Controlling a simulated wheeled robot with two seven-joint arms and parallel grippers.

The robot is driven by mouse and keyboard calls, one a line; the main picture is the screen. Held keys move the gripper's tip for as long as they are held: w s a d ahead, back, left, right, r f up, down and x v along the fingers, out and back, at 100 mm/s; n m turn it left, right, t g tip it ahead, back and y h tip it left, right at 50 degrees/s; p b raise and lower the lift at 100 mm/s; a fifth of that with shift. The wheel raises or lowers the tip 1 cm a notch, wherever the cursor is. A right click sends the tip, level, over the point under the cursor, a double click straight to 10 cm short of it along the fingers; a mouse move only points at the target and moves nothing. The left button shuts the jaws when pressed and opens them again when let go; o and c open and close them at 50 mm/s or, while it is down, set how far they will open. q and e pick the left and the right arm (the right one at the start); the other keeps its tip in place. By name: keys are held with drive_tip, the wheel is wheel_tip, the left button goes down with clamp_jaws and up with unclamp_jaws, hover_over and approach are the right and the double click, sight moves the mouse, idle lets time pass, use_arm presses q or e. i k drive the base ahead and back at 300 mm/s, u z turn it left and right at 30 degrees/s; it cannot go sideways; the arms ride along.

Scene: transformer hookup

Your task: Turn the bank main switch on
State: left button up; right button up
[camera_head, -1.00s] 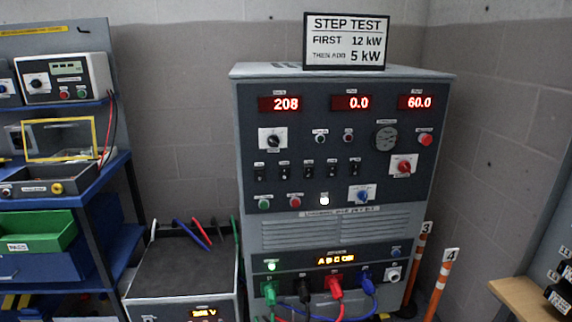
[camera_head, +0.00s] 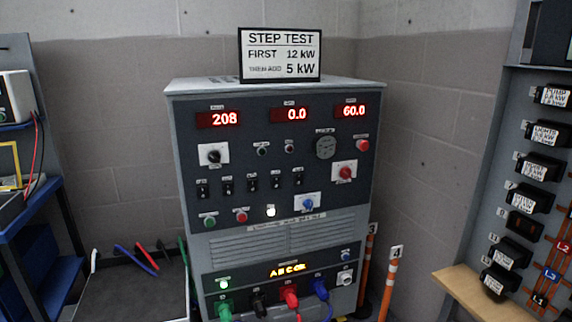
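The bank cabinet (camera_head: 277,190) stands in the middle, grey, with a dark control panel. Its displays (camera_head: 284,116) read 208, 0.0 and 60.0. The panel carries a black rotary knob (camera_head: 213,156) on a white plate, a red rotary knob (camera_head: 345,172), a blue rotary knob (camera_head: 307,203) and a row of small black toggles (camera_head: 252,184). The labels are too small to read, so I cannot tell which control is the main switch. A white lamp (camera_head: 271,211) is lit. Neither of my grippers is in view.
A "STEP TEST" sign (camera_head: 280,54) stands on the cabinet. Coloured plugs (camera_head: 289,296) sit in its lower front. Orange posts (camera_head: 389,284) stand to its right. A breaker panel (camera_head: 520,190) with a wooden ledge (camera_head: 470,293) is at far right. A blue shelf (camera_head: 40,215) is at left.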

sight(346, 173)
drive_tip(key=z, duration=0.3)
drive_tip(key=i, duration=1.2)
drive_tip(key=z, duration=0.1)
